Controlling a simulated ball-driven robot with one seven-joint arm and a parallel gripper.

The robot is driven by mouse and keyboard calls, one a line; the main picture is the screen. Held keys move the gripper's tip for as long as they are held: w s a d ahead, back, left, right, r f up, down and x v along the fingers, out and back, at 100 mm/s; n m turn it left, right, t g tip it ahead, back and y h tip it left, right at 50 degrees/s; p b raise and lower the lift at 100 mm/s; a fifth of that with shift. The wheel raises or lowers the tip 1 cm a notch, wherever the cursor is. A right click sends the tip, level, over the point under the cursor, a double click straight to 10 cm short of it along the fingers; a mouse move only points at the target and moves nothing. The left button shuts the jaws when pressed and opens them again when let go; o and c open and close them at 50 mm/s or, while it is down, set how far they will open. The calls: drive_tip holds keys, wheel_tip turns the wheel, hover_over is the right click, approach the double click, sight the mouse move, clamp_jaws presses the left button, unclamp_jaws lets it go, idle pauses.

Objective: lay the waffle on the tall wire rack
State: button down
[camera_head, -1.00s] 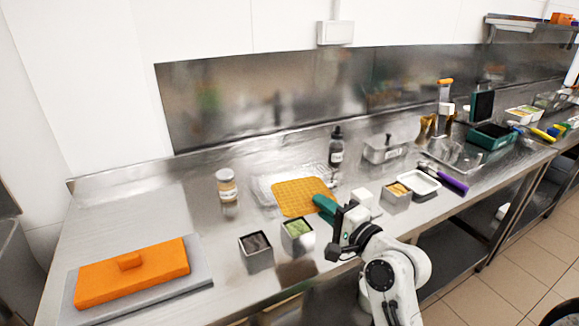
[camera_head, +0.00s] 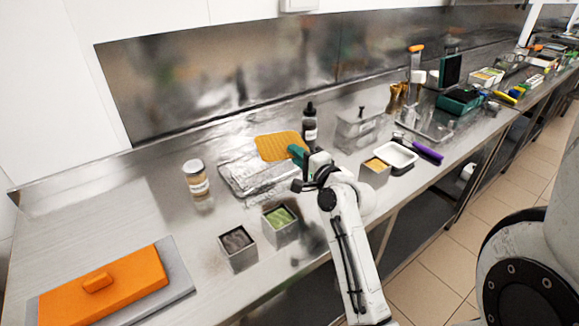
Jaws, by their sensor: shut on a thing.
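The waffle (camera_head: 278,146) is a flat golden-orange slab with a faint grid, at the middle of the head view. My gripper (camera_head: 298,155) is shut on its right, near edge, where a teal part shows. The waffle is held roughly level, over the far right part of a silvery rack-like thing (camera_head: 240,182) on the counter. This looks like the wire rack, but its wires and height are hard to make out. The waffle hides its far right part. I cannot tell how large the gap between them is.
A lidded jar (camera_head: 196,179) stands left of the rack, a dark bottle (camera_head: 310,128) behind right of the waffle. Two square tins, one dark-filled (camera_head: 238,249) and one green-filled (camera_head: 280,226), stand in front. An orange block (camera_head: 105,287) lies on a grey board at left.

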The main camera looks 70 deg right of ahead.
drive_tip(key=shift+w+d+f, duration=0.25)
drive_tip(key=shift+w+f, duration=0.15)
drive_tip(key=shift+f, duration=0.7)
drive_tip(key=shift+w+d+f, duration=0.25)
drive_tip(key=shift+w+f, duration=0.2)
drive_tip(key=shift+f, duration=0.65)
drive_tip(key=shift+w+d+f, duration=0.25)
drive_tip(key=shift+w+f, duration=0.15)
drive_tip(key=shift+f, duration=0.7)
drive_tip(key=shift+f, duration=0.2)
drive_tip(key=c, duration=1.2)
unclamp_jaws()
drive_tip(key=shift+r, duration=0.1)
